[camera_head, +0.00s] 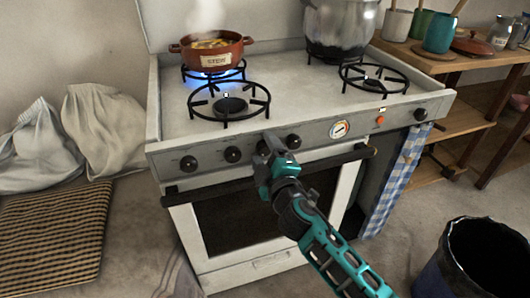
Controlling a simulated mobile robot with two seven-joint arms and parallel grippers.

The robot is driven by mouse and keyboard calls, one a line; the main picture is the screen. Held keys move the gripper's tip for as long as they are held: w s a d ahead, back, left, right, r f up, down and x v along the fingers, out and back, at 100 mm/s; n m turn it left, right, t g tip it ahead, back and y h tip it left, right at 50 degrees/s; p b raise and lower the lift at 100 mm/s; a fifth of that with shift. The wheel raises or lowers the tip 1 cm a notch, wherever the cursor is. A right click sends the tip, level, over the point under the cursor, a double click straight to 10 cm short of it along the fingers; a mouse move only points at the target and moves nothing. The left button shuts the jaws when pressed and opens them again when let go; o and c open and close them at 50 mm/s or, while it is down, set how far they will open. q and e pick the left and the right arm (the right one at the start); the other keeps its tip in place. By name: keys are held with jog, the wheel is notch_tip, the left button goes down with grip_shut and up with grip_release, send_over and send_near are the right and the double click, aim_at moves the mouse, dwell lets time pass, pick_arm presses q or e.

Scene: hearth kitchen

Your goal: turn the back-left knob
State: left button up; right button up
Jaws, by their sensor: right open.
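The white stove has a row of black knobs on its front panel. One knob (188,163) is at the far left, a second knob (233,155) is right of it, and another knob (293,142) is just right of my gripper. My right gripper (269,143) is at the panel between these last two, and it hides what is directly behind it. I cannot tell whether it touches a knob. The back-left burner (212,74) has a blue flame under a red-brown stew pot (211,48). No mark shows which knob belongs to it. My left gripper is not in view.
A dark oven handle bar (330,160) runs below the knobs. The front-left burner (229,104) is empty. A large metal pot (341,30) stands at the back right. A blue checked towel (396,182) hangs at right, and a dark bin (480,262) stands on the floor.

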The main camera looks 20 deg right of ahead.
jog(key=shift+s, duration=0.1)
jog(key=shift+s, duration=0.35)
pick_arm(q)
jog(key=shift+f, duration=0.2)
pick_arm(e)
jog(key=s, duration=1.2)
jog(key=shift+d, duration=0.25)
jog(key=s+f+m+g+y, duration=0.2)
jog(key=s+f+m+g, duration=0.65)
jog(key=f, duration=0.65)
pick_arm(q)
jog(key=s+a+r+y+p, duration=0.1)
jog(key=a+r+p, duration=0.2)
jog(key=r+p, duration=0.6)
jog(key=p, duration=0.3)
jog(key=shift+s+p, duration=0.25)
jog(key=shift+p, duration=0.15)
pick_arm(e)
notch_tip(320, 180, up, 9)
jog(key=s+d+m+t, duration=0.1)
jog(key=s+m, duration=0.1)
jog(key=shift+s+d+h, duration=0.3)
jog(key=shift+s+d, duration=0.05)
jog(key=shift+d, duration=0.05)
jog(key=shift+c, duration=0.2)
